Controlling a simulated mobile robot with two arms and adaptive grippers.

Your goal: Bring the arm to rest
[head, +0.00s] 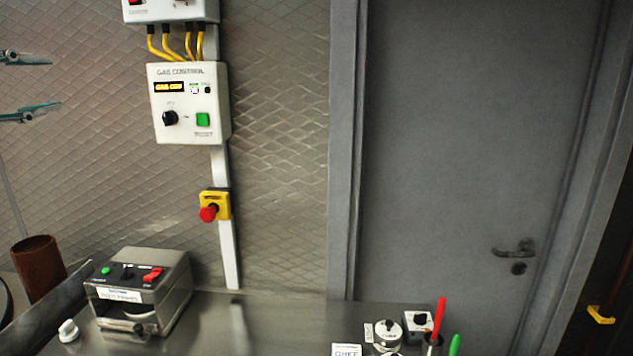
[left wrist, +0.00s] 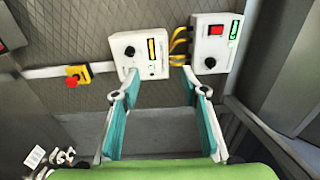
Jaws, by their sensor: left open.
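My left gripper (head: 54,81) comes in at the left edge of the head view, its two teal-lined fingers spread apart with nothing between them. In the left wrist view the open gripper (left wrist: 160,78) points toward the wall, with the white gas control box (left wrist: 143,54) behind the gap between the fingers. In the head view the gas control box (head: 188,104) hangs on the quilted metal wall, to the right of the gripper and clear of it. My right gripper is in neither view.
A red stop button on a yellow box (head: 214,205) is below the gas control box. A steel switch unit (head: 140,290) stands on the counter (head: 270,315), with a brown cylinder (head: 38,268) at left. Small containers (head: 388,335) are at front right. A grey door (head: 470,150) is behind.

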